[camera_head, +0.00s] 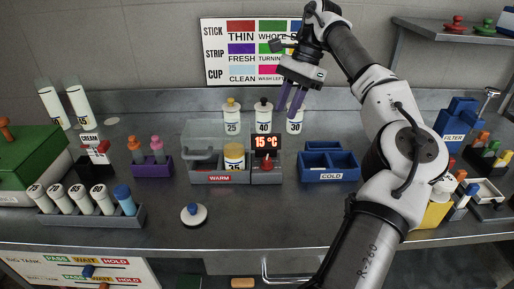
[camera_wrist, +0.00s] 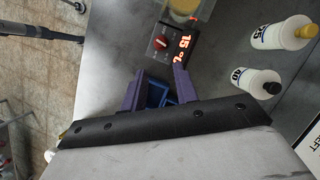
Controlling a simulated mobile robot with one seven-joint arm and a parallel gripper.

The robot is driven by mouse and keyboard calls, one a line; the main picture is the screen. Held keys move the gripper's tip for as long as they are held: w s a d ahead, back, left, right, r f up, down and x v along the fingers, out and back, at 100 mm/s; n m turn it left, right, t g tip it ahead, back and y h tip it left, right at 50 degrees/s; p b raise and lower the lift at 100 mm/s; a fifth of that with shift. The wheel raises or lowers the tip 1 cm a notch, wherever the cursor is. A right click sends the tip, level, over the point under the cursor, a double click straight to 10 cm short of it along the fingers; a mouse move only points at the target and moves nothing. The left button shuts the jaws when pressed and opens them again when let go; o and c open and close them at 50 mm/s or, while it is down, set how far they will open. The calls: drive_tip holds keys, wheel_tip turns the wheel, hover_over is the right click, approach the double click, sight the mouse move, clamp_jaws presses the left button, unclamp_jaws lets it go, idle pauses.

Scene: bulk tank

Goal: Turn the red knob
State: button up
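The red knob (camera_head: 267,163) sits on the front of a small dark control box, below a lit display (camera_head: 266,142) reading 15 °C. The box stands at the right end of the grey WARM bath (camera_head: 220,178). In the wrist view the knob (camera_wrist: 162,42) shows with the display (camera_wrist: 184,46) beside it. My gripper (camera_head: 291,103) hangs above the back of the bench, up and to the right of the knob, clear of it. Its purple fingers are apart and empty in the wrist view (camera_wrist: 157,88), with a blue bin visible between them.
A blue COLD bin (camera_head: 330,175) stands right of the control box. White bottles (camera_head: 264,118) stand behind the box, close to my gripper. A purple holder (camera_head: 151,168) is at left. The bench front below the knob is clear, apart from a blue-topped stamp (camera_head: 193,213).

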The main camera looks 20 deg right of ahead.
sight(267, 159)
drive_tip(key=b+x, duration=0.1)
drive_tip(key=x, duration=1.2)
drive_tip(key=shift+f+b, duration=0.35)
drive_tip(key=shift+b, duration=0.05)
drive_tip(key=shift+c, duration=0.4)
clamp_jaws()
